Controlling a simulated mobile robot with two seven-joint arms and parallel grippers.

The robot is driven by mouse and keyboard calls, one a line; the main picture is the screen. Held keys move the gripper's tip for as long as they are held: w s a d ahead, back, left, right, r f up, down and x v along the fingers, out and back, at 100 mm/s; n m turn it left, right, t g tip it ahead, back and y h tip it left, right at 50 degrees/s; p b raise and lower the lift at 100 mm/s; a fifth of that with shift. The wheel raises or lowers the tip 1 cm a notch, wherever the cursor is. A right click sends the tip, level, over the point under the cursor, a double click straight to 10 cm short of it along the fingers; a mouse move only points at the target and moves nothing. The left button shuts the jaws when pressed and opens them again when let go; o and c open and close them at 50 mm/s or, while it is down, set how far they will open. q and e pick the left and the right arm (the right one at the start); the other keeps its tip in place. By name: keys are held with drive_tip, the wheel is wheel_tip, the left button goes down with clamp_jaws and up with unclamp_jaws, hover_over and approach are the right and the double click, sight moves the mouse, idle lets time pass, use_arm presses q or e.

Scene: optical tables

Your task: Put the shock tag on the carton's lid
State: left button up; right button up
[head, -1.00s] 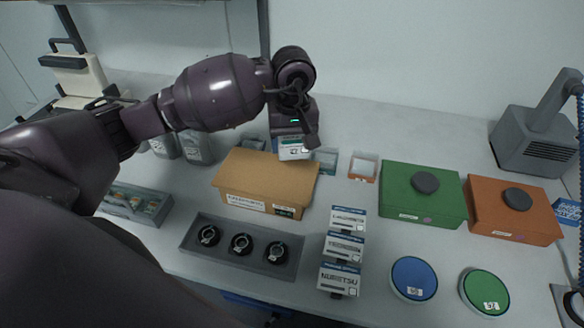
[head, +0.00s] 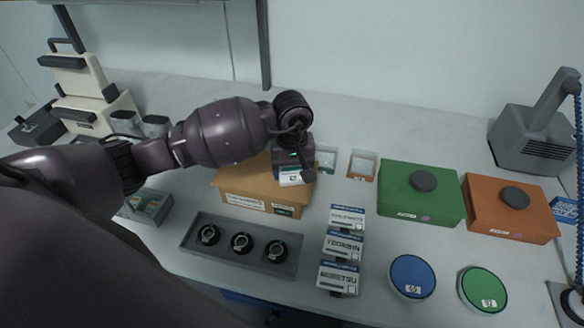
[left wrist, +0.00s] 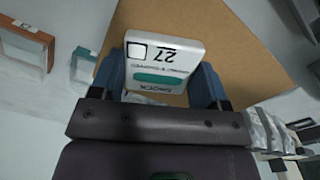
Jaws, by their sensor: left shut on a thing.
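The shock tag is a small white block with a teal band and a printed "27"; it shows in the left wrist view (left wrist: 165,57) and in the head view (head: 290,179). My left gripper (head: 294,174) is shut on it, with blue fingers on both sides in the left wrist view (left wrist: 160,80). The carton (head: 232,181) is a closed brown box at the middle of the table. The tag is over the right part of the carton's lid (left wrist: 235,40); I cannot tell whether it touches the lid. My right gripper is not in view.
Small clear-fronted boxes (head: 361,166) stand just right of the carton. A grey tray (head: 192,240) with three black-ringed parts lies in front. White labelled boxes (head: 344,246), a green case (head: 415,205) and an orange case (head: 490,220) stand to the right.

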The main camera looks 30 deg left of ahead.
sight(292, 172)
use_arm(q)
drive_tip(key=shift+f, duration=0.15)
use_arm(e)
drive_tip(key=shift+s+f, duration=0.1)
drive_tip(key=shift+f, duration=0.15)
use_arm(q)
drive_tip(key=o, duration=0.8)
drive_tip(key=shift+o, duration=0.6)
drive_tip(key=shift+r, duration=0.25)
wheel_tip(292, 172, up, 12)
drive_tip(key=b, duration=0.1)
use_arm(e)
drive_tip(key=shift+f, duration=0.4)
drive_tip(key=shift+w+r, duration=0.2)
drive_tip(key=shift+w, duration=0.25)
use_arm(q)
drive_tip(key=shift+f, duration=0.1)
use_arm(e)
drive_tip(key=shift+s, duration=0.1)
